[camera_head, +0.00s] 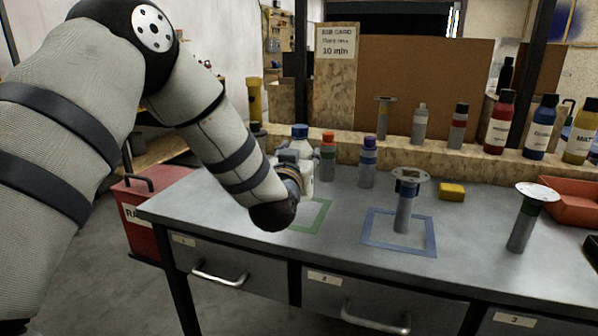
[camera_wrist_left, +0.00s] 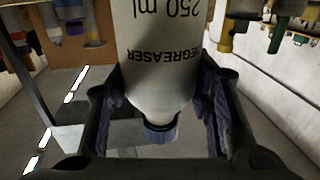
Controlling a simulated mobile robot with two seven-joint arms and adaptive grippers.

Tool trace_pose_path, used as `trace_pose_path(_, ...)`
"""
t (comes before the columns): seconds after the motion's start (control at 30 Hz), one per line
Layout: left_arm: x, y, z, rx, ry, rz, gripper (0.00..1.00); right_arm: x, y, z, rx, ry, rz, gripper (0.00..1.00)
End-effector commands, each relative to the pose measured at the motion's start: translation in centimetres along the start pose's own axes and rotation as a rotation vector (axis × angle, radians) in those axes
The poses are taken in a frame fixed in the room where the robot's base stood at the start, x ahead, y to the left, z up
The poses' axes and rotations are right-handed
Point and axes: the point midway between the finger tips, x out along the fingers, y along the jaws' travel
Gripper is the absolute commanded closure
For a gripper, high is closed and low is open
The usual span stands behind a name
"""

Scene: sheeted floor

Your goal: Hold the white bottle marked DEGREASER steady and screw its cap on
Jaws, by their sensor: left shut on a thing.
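The white bottle (camera_head: 307,172) with a blue cap (camera_head: 300,131) is upright at the left part of the bench, partly hidden behind my left gripper (camera_head: 289,163). In the left wrist view the bottle (camera_wrist_left: 165,55) appears upside down, with the words DEGREASER and 250 ml. My left gripper's dark pads (camera_wrist_left: 163,100) are shut on it from both sides. The blue cap (camera_wrist_left: 161,133) sits at the bottle's neck; how tight it is cannot be told. Whether the bottle's base touches the bench is hidden. My right gripper is not in view.
A green outlined square (camera_head: 318,216) lies by the bottle, a blue one (camera_head: 375,242) to the right with a flanged grey post (camera_head: 403,214). Another post (camera_head: 522,230), a yellow block (camera_head: 452,192) and an orange tray (camera_head: 572,208) are farther right. Several bottles line the back ledge.

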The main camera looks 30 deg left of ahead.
Motion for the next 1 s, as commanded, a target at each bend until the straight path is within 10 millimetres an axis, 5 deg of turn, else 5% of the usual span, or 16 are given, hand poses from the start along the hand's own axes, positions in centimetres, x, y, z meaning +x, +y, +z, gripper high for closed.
trace_pose_path(0.17,0.5,-0.3,0.8,0.001,-0.002,-0.001,1.0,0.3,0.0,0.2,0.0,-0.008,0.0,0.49)
trace_pose_path(0.37,0.7,-0.4,4.2,0.003,-0.006,0.0,1.0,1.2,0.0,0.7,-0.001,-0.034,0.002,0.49)
trace_pose_path(0.73,0.7,-0.4,4.3,0.0,0.001,0.0,1.0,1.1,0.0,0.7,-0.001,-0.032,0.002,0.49)
trace_pose_path(0.77,0.7,-0.4,4.3,0.0,0.0,0.0,0.51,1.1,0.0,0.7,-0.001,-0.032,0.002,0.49)
trace_pose_path(0.8,0.7,-0.4,4.3,0.0,0.001,0.0,0.42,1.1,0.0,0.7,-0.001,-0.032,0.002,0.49)
trace_pose_path(0.87,0.7,-0.4,4.3,0.0,0.001,0.0,0.33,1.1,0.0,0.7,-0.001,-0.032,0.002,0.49)
trace_pose_path(1.0,0.7,-0.4,4.3,0.0,0.001,0.0,0.33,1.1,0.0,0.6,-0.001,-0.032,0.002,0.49)
